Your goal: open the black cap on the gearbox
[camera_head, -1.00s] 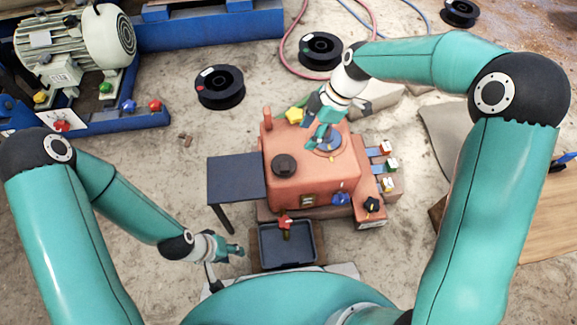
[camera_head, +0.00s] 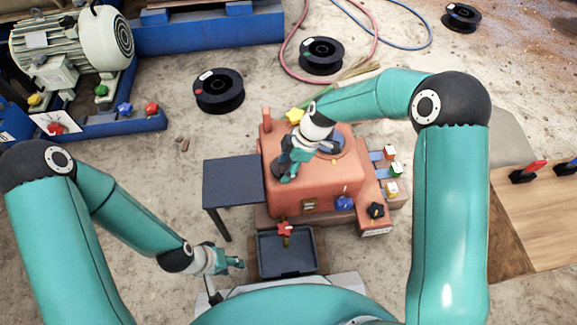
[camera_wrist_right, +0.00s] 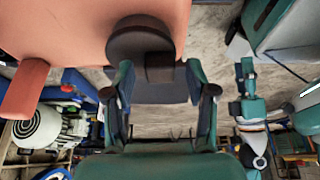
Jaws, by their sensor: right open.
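The orange gearbox (camera_head: 278,192) stands in the middle of the head view. Its black cap (camera_wrist_right: 138,38) is round with a short grip tab and shows at the top of the right wrist view. In the head view my right gripper (camera_head: 289,174) covers most of the cap. My right gripper is open, with its two fingers (camera_wrist_right: 160,92) spread to either side just below the cap's tab; I cannot tell whether they touch it. My left gripper (camera_head: 238,263) hangs empty left of the dark tray, and its jaw opening is too small to judge.
A dark side table (camera_head: 232,183) stands left of the gearbox. A dark tray (camera_head: 287,262) with a red-handled valve (camera_head: 285,229) above it is in front. Blue (camera_head: 344,203) and black (camera_head: 375,210) knobs stick out at the gearbox's front right. Black spools (camera_head: 218,92) lie behind.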

